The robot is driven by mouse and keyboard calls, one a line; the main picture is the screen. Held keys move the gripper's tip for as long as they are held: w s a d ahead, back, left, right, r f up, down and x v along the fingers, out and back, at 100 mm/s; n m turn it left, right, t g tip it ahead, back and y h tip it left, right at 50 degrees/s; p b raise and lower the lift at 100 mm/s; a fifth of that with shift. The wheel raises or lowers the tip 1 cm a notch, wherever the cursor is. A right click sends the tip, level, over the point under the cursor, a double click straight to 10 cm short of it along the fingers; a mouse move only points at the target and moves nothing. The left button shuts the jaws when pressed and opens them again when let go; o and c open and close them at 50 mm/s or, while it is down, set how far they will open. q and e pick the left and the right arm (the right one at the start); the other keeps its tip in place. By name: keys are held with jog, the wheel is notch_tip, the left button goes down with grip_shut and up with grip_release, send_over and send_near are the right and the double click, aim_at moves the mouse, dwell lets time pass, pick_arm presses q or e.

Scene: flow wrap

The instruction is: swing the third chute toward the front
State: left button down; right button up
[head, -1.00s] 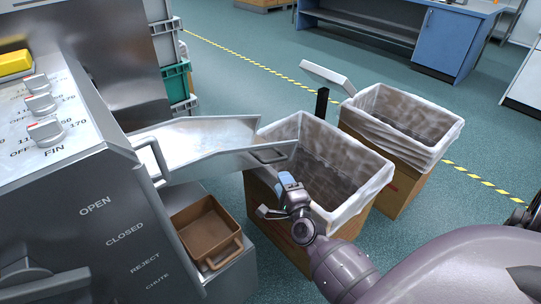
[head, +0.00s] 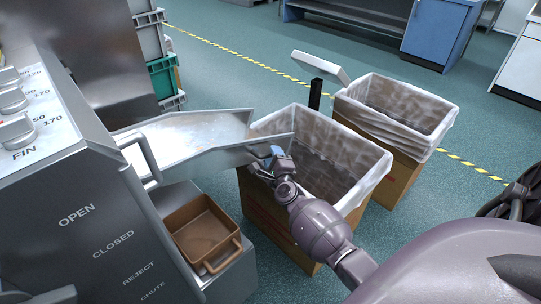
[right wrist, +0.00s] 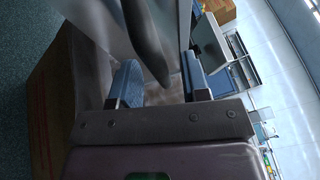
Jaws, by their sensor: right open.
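The metal chute (head: 190,135) is a shallow open tray that runs from the grey machine to the near bin. Its outer end lies over the near bin's left rim. My right gripper (head: 268,157) is open at the front side of the chute's outer end, where the chute's handle is. The gripper and wrist mostly hide the handle in the head view. In the right wrist view a dark rounded bar (right wrist: 146,42), likely the handle, reaches between the two open blue-grey fingers (right wrist: 160,82). I cannot tell whether they touch it. My left gripper is not in view.
The near lined bin (head: 335,165) stands under the chute's end, with a second lined bin (head: 400,110) behind it. A brown tray (head: 200,232) sits below the chute on the machine's (head: 90,225) ledge.

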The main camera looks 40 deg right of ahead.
jog(key=shift+w+d, duration=0.25)
jog(key=shift+w, duration=0.3)
jog(key=shift+c, duration=0.2)
grip_shut()
